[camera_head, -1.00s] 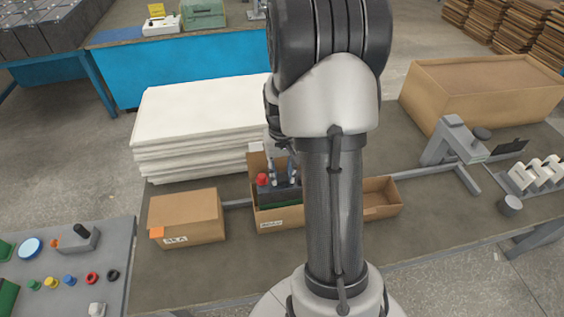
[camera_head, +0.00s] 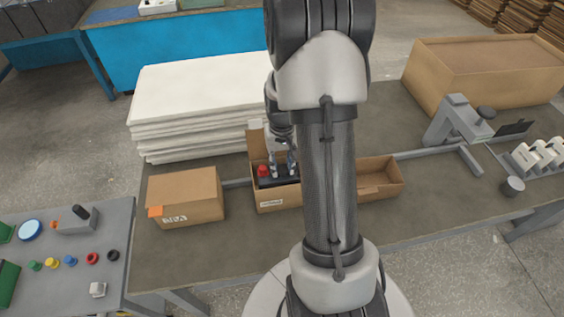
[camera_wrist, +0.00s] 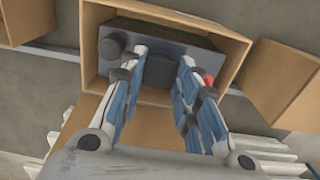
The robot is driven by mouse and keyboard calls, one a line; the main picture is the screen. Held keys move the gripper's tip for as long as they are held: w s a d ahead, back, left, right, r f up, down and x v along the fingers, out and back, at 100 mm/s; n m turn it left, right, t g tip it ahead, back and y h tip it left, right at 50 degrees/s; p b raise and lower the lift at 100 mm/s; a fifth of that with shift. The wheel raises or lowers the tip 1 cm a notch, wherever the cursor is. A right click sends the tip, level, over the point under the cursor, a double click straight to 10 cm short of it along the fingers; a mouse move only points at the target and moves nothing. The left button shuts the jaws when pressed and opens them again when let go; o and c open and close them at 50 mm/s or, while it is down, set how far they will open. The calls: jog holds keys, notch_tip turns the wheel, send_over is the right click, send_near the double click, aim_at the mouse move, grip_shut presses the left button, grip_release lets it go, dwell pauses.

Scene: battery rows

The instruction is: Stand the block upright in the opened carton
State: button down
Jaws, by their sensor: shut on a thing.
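The block is a dark grey battery block (camera_head: 278,181) with a red terminal cap; it sits down inside the opened carton (camera_head: 277,203), with its top near the rim. In the wrist view the block (camera_wrist: 160,45) lies within the carton walls (camera_wrist: 238,50), showing a dark cap at left and a red spot at right. My gripper (camera_head: 284,168) is above the carton, and in the wrist view my gripper (camera_wrist: 160,72) has its two blue-padded fingers on a raised part at the block's middle, shut on it. The block's lower part is hidden by the walls.
A closed carton (camera_head: 186,196) stands to the left and an open empty carton (camera_head: 380,178) to the right. White sheets (camera_head: 195,100) are stacked behind. A grey stand (camera_head: 455,118) and large brown box (camera_head: 480,75) are at right. The bench front is clear.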

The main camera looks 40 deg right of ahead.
jog(key=shift+w+f+b, duration=0.1)
jog(key=shift+f+b, duration=0.3)
jog(key=shift+f, duration=0.15)
jog(key=shift+d, duration=0.1)
jog(key=c, duration=1.2)
grip_release()
notch_tip(320, 180, up, 13)
jog(key=p, duration=0.4)
jog(key=s+a+r+n+t, duration=0.2)
jog(key=s+a+r+n, duration=0.1)
jog(key=a+r, duration=0.85)
jog(key=s+a+r+n+t, duration=0.1)
jog(key=s+a+r, duration=0.1)
jog(key=s+a, duration=0.4)
jog(key=s+a+r+n+t, duration=0.1)
jog(key=s+a+r+n, duration=0.1)
jog(key=s+a, duration=0.4)
jog(key=shift+a+r+t, duration=0.15)
jog(key=shift+r+t, duration=0.15)
jog(key=shift+r, duration=0.05)
